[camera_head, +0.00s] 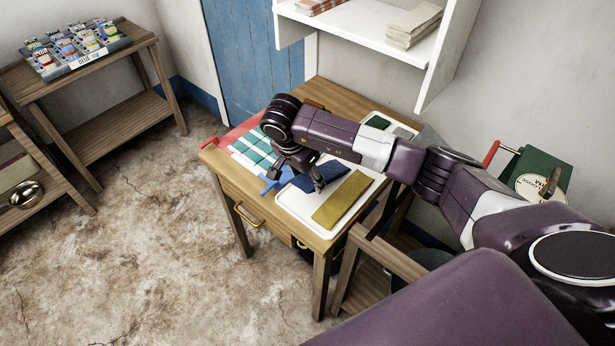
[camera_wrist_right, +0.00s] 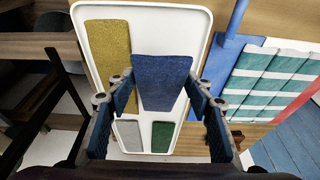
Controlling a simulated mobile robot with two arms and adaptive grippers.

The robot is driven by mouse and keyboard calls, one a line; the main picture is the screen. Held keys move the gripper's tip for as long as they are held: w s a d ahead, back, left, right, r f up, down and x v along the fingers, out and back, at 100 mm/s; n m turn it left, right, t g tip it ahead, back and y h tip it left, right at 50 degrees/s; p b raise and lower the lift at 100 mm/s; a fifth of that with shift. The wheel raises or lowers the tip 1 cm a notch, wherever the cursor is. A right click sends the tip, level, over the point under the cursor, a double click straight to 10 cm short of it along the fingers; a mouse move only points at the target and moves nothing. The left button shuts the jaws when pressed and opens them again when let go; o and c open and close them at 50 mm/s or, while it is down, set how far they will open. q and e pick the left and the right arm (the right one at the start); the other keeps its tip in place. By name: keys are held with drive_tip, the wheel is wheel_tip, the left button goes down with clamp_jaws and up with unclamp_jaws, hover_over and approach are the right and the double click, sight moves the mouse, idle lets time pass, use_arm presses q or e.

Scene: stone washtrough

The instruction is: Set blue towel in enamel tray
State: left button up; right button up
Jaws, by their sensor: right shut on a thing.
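The blue towel (camera_head: 326,175) is a flat dark blue piece; it also shows between the fingers in the right wrist view (camera_wrist_right: 161,80). My right gripper (camera_head: 302,182) is shut on it, its fingers on both sides of the towel in the wrist view (camera_wrist_right: 160,103). The towel is over the white enamel tray (camera_head: 288,208); whether it touches the tray floor I cannot tell. A yellow piece (camera_head: 343,200) lies in the tray beside it. Smaller green (camera_wrist_right: 162,137) and grey (camera_wrist_right: 128,135) pieces lie at the tray's other end. My left gripper is out of view.
The tray stands on a wooden table (camera_head: 222,165) with drawers. Left of it are a blue bar (camera_head: 272,184) and teal-and-white cloths (camera_head: 253,150) in a red holder (camera_head: 238,131). A white wall shelf (camera_head: 350,30) hangs behind. A green box (camera_head: 537,170) stands at right.

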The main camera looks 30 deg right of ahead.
drive_tip(key=o, duration=0.5)
drive_tip(key=shift+f, duration=0.2)
drive_tip(key=o, duration=0.5)
drive_tip(key=shift+r, duration=0.1)
drive_tip(key=shift+r, duration=0.15)
drive_tip(key=shift+a+r, duration=0.1)
drive_tip(key=shift+r, duration=0.15)
drive_tip(key=shift+b+v, duration=1.45)
drive_tip(key=shift+v, duration=4.25)
